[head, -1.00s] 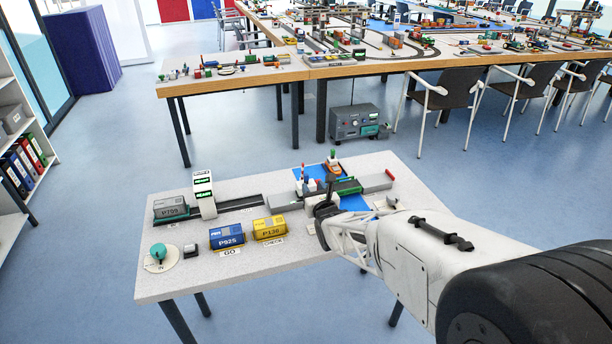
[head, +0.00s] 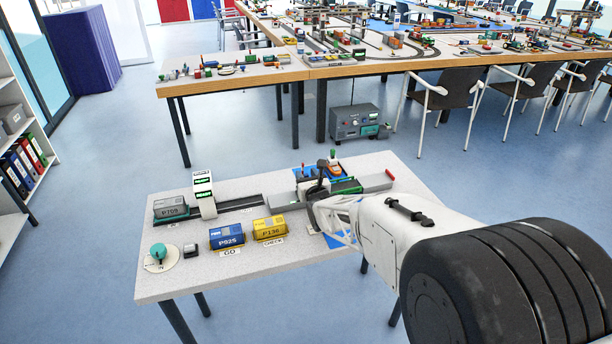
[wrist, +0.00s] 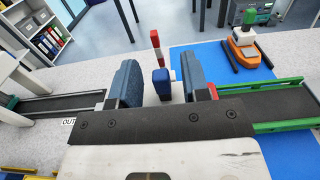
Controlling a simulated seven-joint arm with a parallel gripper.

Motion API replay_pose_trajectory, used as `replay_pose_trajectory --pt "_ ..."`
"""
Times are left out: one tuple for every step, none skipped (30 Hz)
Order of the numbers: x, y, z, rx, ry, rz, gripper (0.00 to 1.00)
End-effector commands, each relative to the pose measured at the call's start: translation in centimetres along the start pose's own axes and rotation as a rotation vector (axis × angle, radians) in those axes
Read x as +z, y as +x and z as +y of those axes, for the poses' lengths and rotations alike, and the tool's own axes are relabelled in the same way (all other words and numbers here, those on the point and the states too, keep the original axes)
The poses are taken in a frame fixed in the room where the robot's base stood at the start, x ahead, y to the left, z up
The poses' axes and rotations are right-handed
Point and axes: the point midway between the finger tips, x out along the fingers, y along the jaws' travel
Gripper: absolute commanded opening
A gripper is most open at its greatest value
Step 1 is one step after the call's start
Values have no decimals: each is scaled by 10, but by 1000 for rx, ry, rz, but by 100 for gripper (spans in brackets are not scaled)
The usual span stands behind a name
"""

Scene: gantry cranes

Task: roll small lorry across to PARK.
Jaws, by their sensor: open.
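I cannot single out the small lorry for certain, and no PARK label is readable. A grey block marked P709 (head: 170,207) sits at the left end of the dark track (head: 238,204). My gripper (head: 313,193) is over the right half of the table, by the bridge. In the wrist view its fingers (wrist: 162,84) are open and apart. A small blue upright block (wrist: 161,83) shows between them, with no clear contact. A red-and-white post (wrist: 155,44) stands just beyond it. The green-railed deck (wrist: 268,107) lies right of the fingers. My gripper hides part of the bridge in the head view.
A white tower with green screens (head: 204,194) straddles the track. Blue P925 (head: 227,236) and yellow P136 (head: 270,227) blocks stand at the front. A green-topped dial (head: 158,252) is at the front left. An orange boat (wrist: 245,45) lies on the blue mat (wrist: 205,56).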

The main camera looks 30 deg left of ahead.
Motion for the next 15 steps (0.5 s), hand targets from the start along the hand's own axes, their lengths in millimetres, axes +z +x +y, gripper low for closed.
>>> replay_pose_trajectory --pt "0 2 0 0 0 -1 43" --pt "0 4 0 0 0 -1 43" --pt "0 5 0 0 0 -1 43" --pt "0 5 0 0 0 0 43" --pt "0 6 0 0 0 0 43" --pt "0 6 0 0 0 0 43" --pt "0 6 0 0 0 0 43" --pt "0 6 0 0 0 0 43" --pt "0 6 0 0 0 0 43" --pt "0 6 0 0 0 0 43" --pt "0 6 0 0 0 0 43" --pt "0 6 0 0 0 0 43" --pt "0 6 0 0 0 0 43" --pt "0 6 0 0 0 0 43" --pt "0 6 0 0 0 0 43"
